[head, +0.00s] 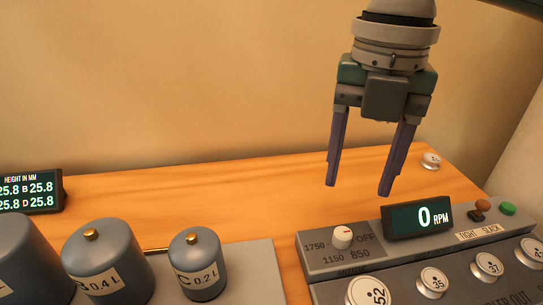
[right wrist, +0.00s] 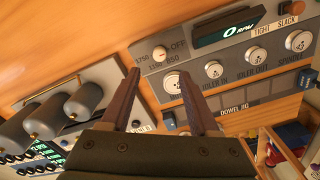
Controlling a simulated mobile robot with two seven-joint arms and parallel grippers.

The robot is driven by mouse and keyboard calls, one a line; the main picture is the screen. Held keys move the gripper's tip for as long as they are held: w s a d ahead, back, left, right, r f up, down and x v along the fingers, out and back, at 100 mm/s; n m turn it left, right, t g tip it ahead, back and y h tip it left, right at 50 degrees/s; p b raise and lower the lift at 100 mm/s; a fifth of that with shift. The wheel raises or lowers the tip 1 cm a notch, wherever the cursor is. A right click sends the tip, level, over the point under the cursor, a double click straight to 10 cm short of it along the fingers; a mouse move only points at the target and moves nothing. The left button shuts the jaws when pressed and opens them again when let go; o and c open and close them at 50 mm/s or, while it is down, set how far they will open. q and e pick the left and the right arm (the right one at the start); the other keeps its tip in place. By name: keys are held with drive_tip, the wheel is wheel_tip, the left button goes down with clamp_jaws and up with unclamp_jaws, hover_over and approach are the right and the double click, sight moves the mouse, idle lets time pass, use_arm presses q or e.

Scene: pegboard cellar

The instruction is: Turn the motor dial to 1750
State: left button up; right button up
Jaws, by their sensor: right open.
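The motor dial (head: 342,237) is a small white knob on a grey control panel (head: 322,265), with 1750, OFF, 1150 and 850 printed around it. A small reddish mark on its face seems to point toward OFF. The display (head: 418,218) reads 0 RPM. My right gripper (head: 358,189) is open and empty, pointing down above and behind the dial, apart from it. In the right wrist view the dial (right wrist: 160,53) shows beyond the open fingertips (right wrist: 159,74). My left gripper is not in view.
Numbered pulleys (head: 432,282) sit along the panel's front. A green button (head: 507,208) and a TIGHT/SLACK label (head: 480,232) are at its right. A loose pulley (head: 431,160) lies at the back. Bare wood lies behind the panel.

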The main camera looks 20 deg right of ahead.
sight(344, 232)
wheel_tip(344, 232, down, 10)
drive_tip(key=shift+r+b, duration=0.15)
drive_tip(key=shift+b, duration=0.55)
clamp_jaws()
